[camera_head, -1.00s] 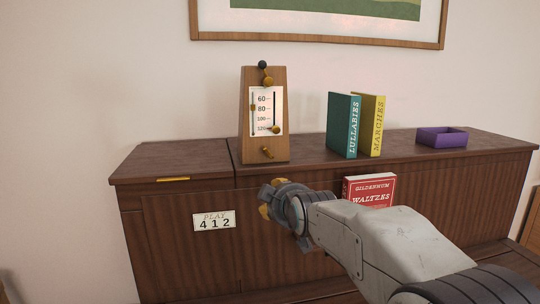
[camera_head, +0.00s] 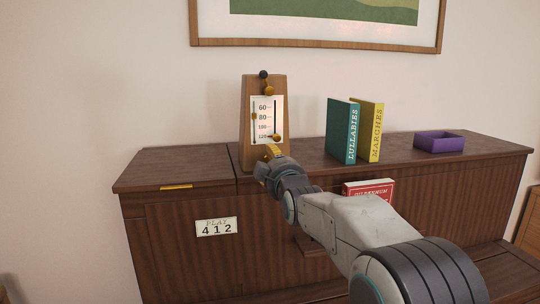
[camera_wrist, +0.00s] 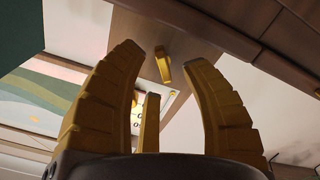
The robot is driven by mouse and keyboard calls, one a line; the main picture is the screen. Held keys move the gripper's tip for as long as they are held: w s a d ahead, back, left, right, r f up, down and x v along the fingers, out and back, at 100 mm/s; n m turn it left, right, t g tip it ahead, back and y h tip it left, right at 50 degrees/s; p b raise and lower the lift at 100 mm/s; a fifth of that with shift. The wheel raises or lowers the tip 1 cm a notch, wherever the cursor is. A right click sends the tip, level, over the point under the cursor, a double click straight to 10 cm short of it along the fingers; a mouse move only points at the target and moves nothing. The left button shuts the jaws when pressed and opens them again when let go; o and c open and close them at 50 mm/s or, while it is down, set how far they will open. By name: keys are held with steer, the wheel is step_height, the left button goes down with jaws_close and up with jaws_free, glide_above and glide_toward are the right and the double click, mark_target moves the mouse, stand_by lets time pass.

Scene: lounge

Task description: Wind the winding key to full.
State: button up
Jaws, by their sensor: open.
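The wooden metronome (camera_head: 247,145) stands upright on the cabinet top, with a numbered scale plate (camera_head: 262,112) on its front. The brass winding key (camera_wrist: 163,68) shows in the wrist view, low on the metronome's front face. In the head view my gripper covers the key. My gripper (camera_head: 273,152) is raised in front of the metronome's lower front. In the wrist view its yellow fingers (camera_wrist: 168,60) are spread open, with the key beyond and between their tips. They look apart from the key, with nothing held.
A green book (camera_head: 342,130) and a yellow book (camera_head: 370,131) stand right of the metronome. A purple tray (camera_head: 438,142) lies farther right. A red book (camera_head: 370,191) sits lower, partly behind my arm. The cabinet top (camera_head: 180,165) left of the metronome is clear.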

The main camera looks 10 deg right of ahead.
steer(key=shift+w, duration=1)
steer(key=shift+o, duration=0.2)
jaws_close()
